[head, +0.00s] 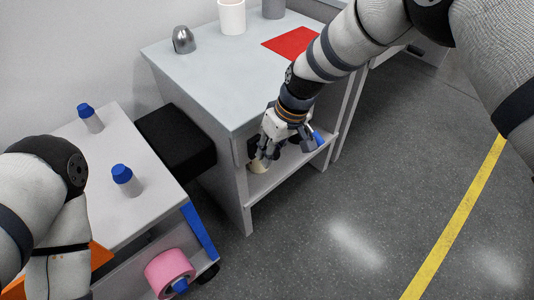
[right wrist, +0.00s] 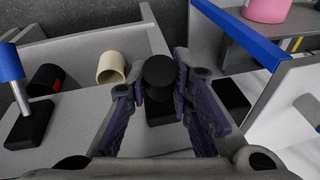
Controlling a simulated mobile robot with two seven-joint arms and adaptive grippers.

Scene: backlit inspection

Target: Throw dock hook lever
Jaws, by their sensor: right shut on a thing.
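My right gripper (head: 264,154) reaches down at the front of the pale bench, beside its lower shelf. In the right wrist view its two dark fingers (right wrist: 167,92) are closed around a black round-topped knob (right wrist: 159,70), which looks like the hook lever. A black block (right wrist: 162,111) sits below the knob; the fingers hide part of both. A second lever-like part with a blue grip (right wrist: 8,62) stands on a black base at the left of that view. The blue grip also shows in the head view (head: 318,137). My left arm enters at lower left, its gripper out of frame.
A cream cup (right wrist: 111,68) and a dark cylinder (right wrist: 46,79) lie close by the knob. The bench top (head: 215,85) carries a red sheet (head: 290,43) and a metal dome (head: 183,40). A cart at left holds blue-capped bottles (head: 126,180) and a pink roll (head: 168,272). Floor at right is clear.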

